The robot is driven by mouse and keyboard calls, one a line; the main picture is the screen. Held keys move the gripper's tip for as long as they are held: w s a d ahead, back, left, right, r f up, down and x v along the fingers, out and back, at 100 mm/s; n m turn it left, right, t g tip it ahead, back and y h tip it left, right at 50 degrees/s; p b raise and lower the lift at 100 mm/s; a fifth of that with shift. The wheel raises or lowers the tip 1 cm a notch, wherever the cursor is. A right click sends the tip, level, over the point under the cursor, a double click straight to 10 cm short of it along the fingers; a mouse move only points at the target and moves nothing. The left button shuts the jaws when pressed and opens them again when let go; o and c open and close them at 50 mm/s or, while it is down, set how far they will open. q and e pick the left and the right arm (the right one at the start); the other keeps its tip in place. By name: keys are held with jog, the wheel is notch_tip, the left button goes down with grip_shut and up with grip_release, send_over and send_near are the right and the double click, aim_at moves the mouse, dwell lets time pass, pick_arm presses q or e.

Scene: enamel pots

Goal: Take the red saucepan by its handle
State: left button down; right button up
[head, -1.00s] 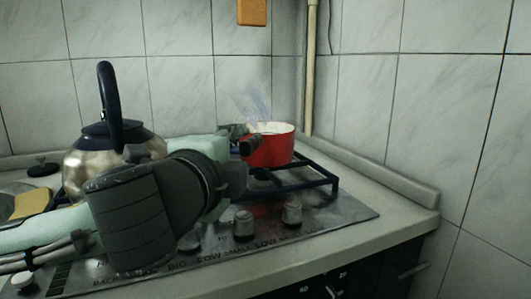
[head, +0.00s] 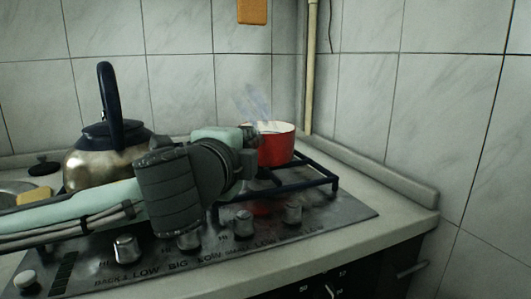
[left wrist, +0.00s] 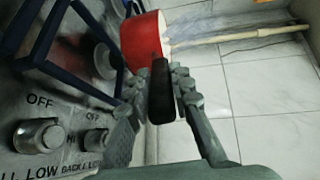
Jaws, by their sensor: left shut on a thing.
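The red saucepan (head: 276,146), white inside, stands at the back right of the stove, at the blue pan support. In the left wrist view the saucepan (left wrist: 140,42) shows at the top, with its dark handle (left wrist: 161,92) pointing toward the camera. My left gripper (left wrist: 165,88) is shut on that handle, one finger on each side. In the head view my left gripper (head: 250,136) is beside the saucepan's left side, and my wrist hides most of the handle. My right gripper is not in view.
A steel kettle (head: 88,165) with a dark blue handle stands left, behind my left arm. The blue pan support (head: 310,176) and several knobs (head: 243,222) lie below the gripper. Tiled walls (head: 430,90) and a pipe (head: 310,70) close off the back and right.

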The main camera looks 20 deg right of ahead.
pick_arm(q)
jog(key=shift+r, duration=0.2)
dwell(0.3)
jog(key=shift+r, duration=0.2)
